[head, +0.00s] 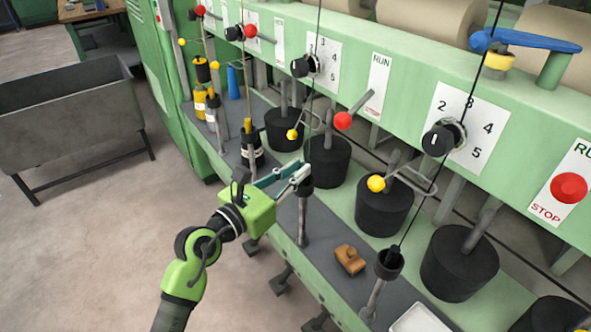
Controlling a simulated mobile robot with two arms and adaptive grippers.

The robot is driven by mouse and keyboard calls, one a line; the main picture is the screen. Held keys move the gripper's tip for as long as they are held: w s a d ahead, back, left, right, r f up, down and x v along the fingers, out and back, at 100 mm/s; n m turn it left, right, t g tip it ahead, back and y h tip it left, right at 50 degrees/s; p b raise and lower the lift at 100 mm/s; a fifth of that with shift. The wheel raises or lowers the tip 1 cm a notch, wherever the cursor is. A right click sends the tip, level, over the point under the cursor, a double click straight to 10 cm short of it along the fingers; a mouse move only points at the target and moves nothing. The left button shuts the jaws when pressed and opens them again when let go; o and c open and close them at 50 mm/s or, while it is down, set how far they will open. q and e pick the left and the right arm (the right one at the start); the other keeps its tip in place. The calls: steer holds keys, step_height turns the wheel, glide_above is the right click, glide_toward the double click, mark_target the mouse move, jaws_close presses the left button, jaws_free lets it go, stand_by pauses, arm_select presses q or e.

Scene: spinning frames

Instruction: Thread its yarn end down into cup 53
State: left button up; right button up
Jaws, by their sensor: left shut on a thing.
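My left gripper (298,175) reaches in from the left with its fingertips just over a small black cup (306,187) on a grey stalk. It is shut on a thin dark yarn (311,105), which runs down from the top of the picture to the fingertips. The yarn's end is hidden at the fingertips and cup mouth, so I cannot tell whether it is inside the cup. Another black cup (388,262) stands nearer, at the right, with a black yarn (468,95) running down to it. No number 53 is readable on either cup. My right gripper is not in view.
A brown wooden block (349,259) and a white tray (420,321) lie on the grey ledge. A grey bin (70,120) stands left; the floor between is clear.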

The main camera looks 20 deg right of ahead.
arm_select(q)
steer(key=o, duration=0.7)
steer(key=shift+o, duration=0.6)
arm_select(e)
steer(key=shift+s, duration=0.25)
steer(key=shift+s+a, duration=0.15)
arm_select(q)
steer(key=v, duration=1.2)
